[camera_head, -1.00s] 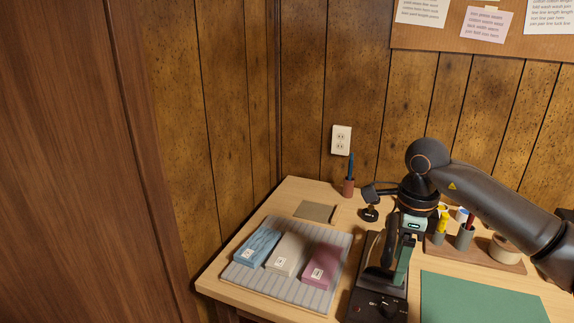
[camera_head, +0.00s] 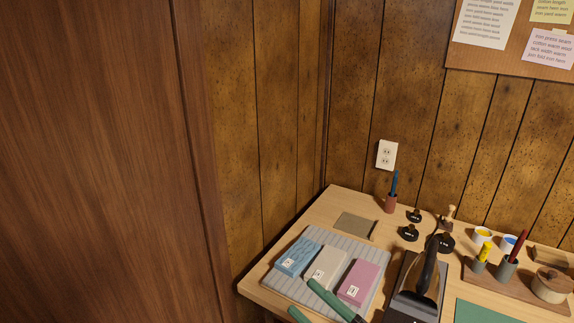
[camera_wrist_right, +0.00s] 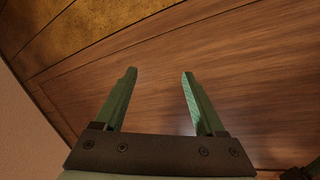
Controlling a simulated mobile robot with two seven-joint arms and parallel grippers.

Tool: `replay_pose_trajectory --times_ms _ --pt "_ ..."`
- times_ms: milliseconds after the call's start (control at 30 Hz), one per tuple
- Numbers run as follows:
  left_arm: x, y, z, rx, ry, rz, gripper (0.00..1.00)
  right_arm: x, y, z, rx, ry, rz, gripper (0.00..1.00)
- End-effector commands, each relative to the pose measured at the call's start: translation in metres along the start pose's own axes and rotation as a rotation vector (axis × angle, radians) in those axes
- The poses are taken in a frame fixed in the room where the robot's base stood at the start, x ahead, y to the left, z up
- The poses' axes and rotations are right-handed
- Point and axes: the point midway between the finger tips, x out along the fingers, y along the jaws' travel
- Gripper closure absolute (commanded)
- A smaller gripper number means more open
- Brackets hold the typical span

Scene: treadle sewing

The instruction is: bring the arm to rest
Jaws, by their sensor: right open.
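My right gripper (camera_head: 302,296) shows at the bottom edge of the head view, with its two green fingers in front of the near edge of the striped mat. In the right wrist view my right gripper (camera_wrist_right: 158,75) is open, with nothing between its fingers and brown wood panelling beyond them. The rest of the right arm is out of the head view.
A table (camera_head: 262,281) bears a striped mat (camera_head: 375,292) with a blue block (camera_head: 297,257), a beige block (camera_head: 326,266) and a pink block (camera_head: 364,281). A dark iron (camera_head: 428,275) stands right of it. Brown wood (camera_head: 90,160) fills the left.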

Motion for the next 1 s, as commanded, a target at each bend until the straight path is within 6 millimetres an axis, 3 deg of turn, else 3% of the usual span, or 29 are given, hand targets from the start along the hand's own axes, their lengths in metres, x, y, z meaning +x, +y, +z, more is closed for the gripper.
replay_pose_trajectory --times_ms 100,233,400,500,667,1000 --pt "-0.011 -0.001 -0.007 -0.003 0.002 -0.006 0.5 -0.043 -0.022 0.036 0.306 -0.31 0.042 0.28" --pt "-0.017 -0.005 -0.01 -0.005 -0.004 -0.015 0.5 -0.111 -0.067 0.064 0.623 -0.648 0.062 0.28" --pt "-0.023 -0.009 -0.013 -0.006 -0.005 -0.025 0.5 -0.202 -0.129 0.061 0.956 -1.011 0.06 0.28" --pt "-0.025 -0.009 -0.017 -0.006 0.003 -0.026 0.5 -0.237 -0.152 0.05 1.075 -1.14 0.055 0.28" --pt "-0.026 -0.009 -0.018 -0.007 0.005 -0.027 0.5 -0.262 -0.168 0.04 1.159 -1.232 0.05 0.28" --pt "-0.026 -0.009 -0.018 -0.007 0.005 -0.027 0.5 -0.262 -0.168 0.04 1.161 -1.234 0.05 0.28"
